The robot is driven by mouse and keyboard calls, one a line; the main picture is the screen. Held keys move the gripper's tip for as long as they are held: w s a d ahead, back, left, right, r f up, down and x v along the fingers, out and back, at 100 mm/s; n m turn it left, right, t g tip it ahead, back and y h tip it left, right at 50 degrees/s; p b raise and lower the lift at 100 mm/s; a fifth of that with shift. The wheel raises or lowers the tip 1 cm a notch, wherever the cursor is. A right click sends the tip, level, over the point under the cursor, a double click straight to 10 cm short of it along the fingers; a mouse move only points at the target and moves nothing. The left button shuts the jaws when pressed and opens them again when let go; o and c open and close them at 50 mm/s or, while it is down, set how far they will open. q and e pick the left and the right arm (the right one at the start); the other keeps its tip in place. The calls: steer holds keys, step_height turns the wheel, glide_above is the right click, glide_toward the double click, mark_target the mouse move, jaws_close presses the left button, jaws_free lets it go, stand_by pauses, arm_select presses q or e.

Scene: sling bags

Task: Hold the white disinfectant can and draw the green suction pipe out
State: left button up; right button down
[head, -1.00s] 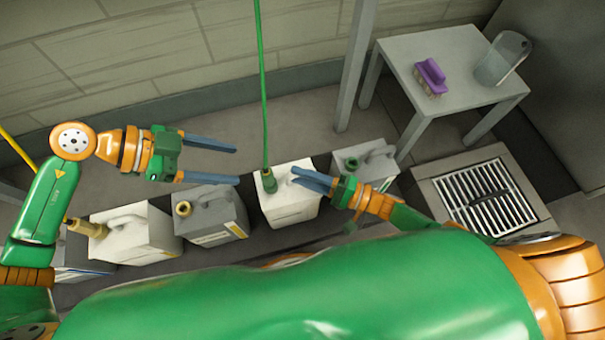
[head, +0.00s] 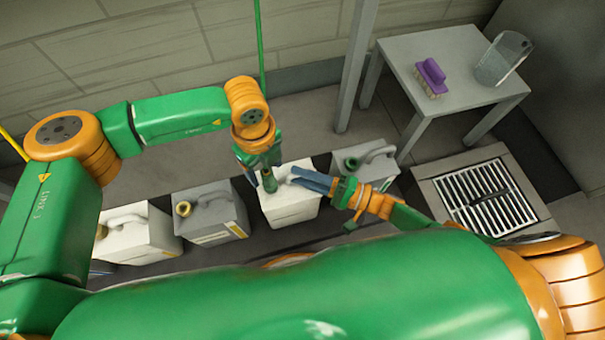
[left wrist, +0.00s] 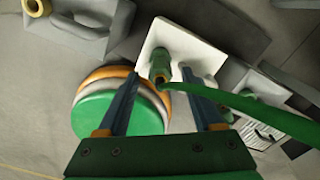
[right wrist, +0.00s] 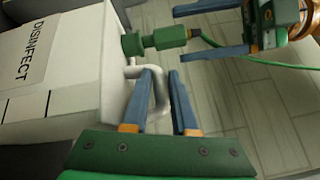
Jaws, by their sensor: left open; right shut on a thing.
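The white disinfectant can (head: 292,208) stands upright on the floor; its DISINFECT label (right wrist: 33,50) shows in the right wrist view. The green suction pipe (head: 260,45) rises from a green fitting (right wrist: 160,40) at the can's mouth. My right gripper (right wrist: 161,72) is shut on the can's white handle (right wrist: 160,92). My left gripper (left wrist: 161,72) is open just above the fitting, pointing down, with a finger on each side of the pipe. Whether its fingers touch the fitting or pipe I cannot tell.
A grey can (head: 212,218) and another white can (head: 140,238) stand to the left. A small table (head: 415,52) bears a purple brush (head: 431,75) and a clear jug (head: 502,60). A floor grate (head: 488,198) lies at right.

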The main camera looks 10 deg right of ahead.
arm_select(q)
steer(key=shift+f, duration=1.3)
arm_select(e)
steer(key=shift+s+f, duration=0.1)
steer(key=shift+f, duration=0.05)
arm_select(q)
jaws_close()
step_height(320, 180, up, 22)
stand_by(2.2)
step_height(320, 180, up, 4)
steer(key=shift+f, duration=0.1)
stand_by(0.5)
